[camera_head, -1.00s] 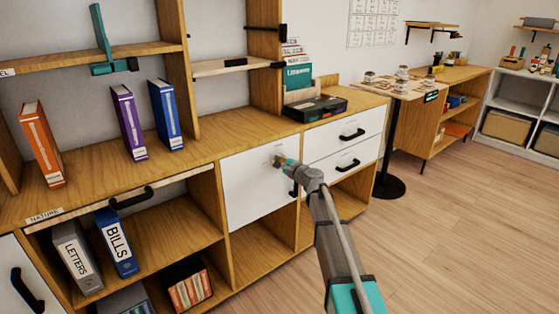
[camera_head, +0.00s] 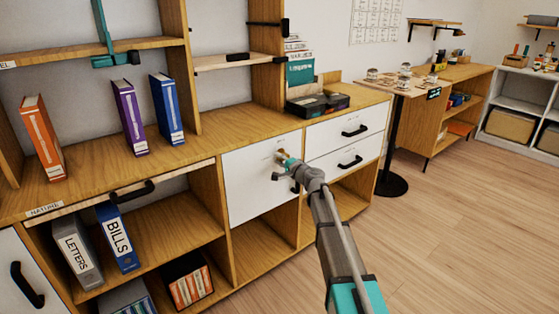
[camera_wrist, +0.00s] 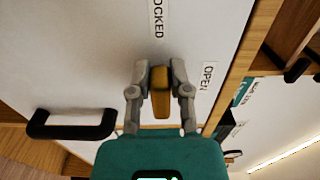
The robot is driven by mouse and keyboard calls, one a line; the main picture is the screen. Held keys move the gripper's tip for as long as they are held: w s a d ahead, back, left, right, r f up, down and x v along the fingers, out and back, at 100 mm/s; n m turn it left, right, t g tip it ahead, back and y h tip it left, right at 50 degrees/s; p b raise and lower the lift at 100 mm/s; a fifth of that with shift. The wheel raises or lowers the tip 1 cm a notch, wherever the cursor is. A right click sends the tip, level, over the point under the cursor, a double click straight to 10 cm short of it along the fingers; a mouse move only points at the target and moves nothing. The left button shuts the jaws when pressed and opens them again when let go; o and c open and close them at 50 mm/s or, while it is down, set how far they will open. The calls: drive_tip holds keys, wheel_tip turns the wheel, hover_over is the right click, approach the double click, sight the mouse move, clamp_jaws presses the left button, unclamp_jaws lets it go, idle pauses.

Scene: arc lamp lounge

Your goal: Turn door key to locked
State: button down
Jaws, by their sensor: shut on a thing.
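The white cabinet door (camera_head: 258,195) is closed in the head view, with a brass key (camera_wrist: 160,92) in its face. My gripper (camera_wrist: 160,76) is shut on the key, one grey finger on each side of it. In the wrist view the key's bow stands upright in the picture, in line with the "LOCKED" label (camera_wrist: 158,18) above. The "OPEN" label (camera_wrist: 208,76) is to the right. In the head view my gripper (camera_head: 283,157) is at the upper part of the door and mostly hides the key.
The door's black handle (camera_wrist: 72,124) is left of my gripper in the wrist view. Two white drawers (camera_head: 345,134) adjoin the door on the right. A dark box (camera_head: 318,104) stands on the counter above. The wooden floor (camera_head: 460,220) at right is clear.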

drive_tip(key=c, duration=0.6)
unclamp_jaws()
drive_tip(key=shift+o, duration=0.2)
drive_tip(key=shift+s, duration=0.1)
drive_tip(key=v, duration=1.2)
